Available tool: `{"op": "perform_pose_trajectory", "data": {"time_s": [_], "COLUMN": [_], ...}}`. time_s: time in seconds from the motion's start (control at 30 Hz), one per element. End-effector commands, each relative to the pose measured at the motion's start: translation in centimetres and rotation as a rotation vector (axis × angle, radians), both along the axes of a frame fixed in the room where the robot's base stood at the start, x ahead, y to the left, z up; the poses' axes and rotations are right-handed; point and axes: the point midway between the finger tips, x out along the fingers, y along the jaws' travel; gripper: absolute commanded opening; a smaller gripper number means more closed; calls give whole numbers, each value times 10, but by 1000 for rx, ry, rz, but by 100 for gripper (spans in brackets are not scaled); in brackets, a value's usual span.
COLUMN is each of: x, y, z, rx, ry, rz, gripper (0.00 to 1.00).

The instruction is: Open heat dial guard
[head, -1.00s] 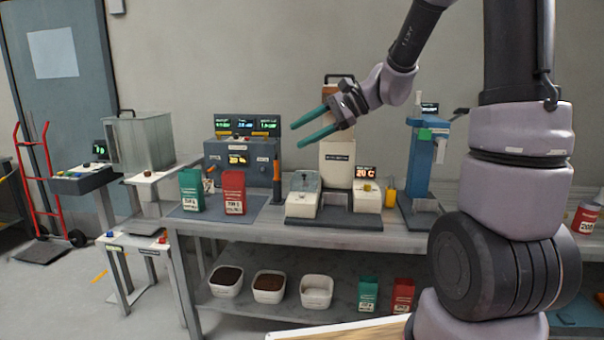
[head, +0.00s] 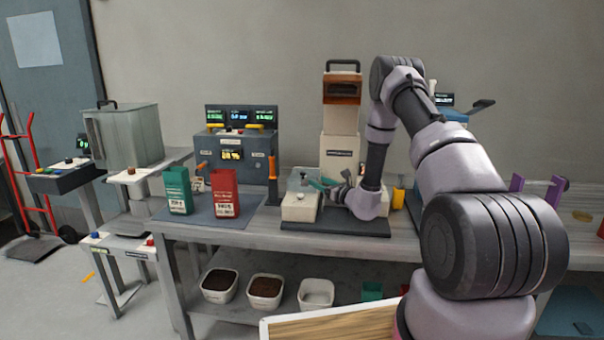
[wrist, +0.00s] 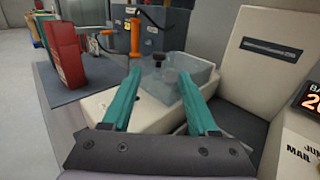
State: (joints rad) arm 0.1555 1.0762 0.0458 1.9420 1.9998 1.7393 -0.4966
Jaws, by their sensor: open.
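A clear box-shaped cover (wrist: 206,76) sits on a white base unit (wrist: 150,112) in the wrist view. A small black knob (wrist: 158,60) shows at its far side; I cannot tell whether it is under the cover or on it. The cover looks closed and may be the dial guard. In the head view the cover (head: 300,178) is small and partly hidden by my gripper (head: 328,187). In the wrist view my gripper (wrist: 160,76) is open, its two teal fingers pointing at the cover with nothing held. Whether a fingertip touches it is unclear.
A green bag (head: 178,190) and a red bag (head: 224,193) stand left on a mat. A control panel (head: 238,155) with an orange-handled lever (head: 273,168) stands behind. A tall cream machine (head: 341,125) rises beside the cover. The bench front (head: 255,235) is clear.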

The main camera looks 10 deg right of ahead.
Motion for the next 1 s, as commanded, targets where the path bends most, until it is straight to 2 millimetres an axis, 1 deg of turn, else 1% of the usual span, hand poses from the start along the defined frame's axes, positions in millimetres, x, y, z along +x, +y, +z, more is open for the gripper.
{"op": "perform_pose_trajectory", "data": {"time_s": [0.17,0.4,0.6,0.73,1.0], "x": [19,60,85,93,94], "y": [11,32,45,49,49], "z": [1,1,0,1,1], "rx": [0,0,-1,0,-1], "ry": [-4,-4,-2,-1,0], "rz": [3,4,4,3,3], "gripper": [60,60,60,60,60]}}
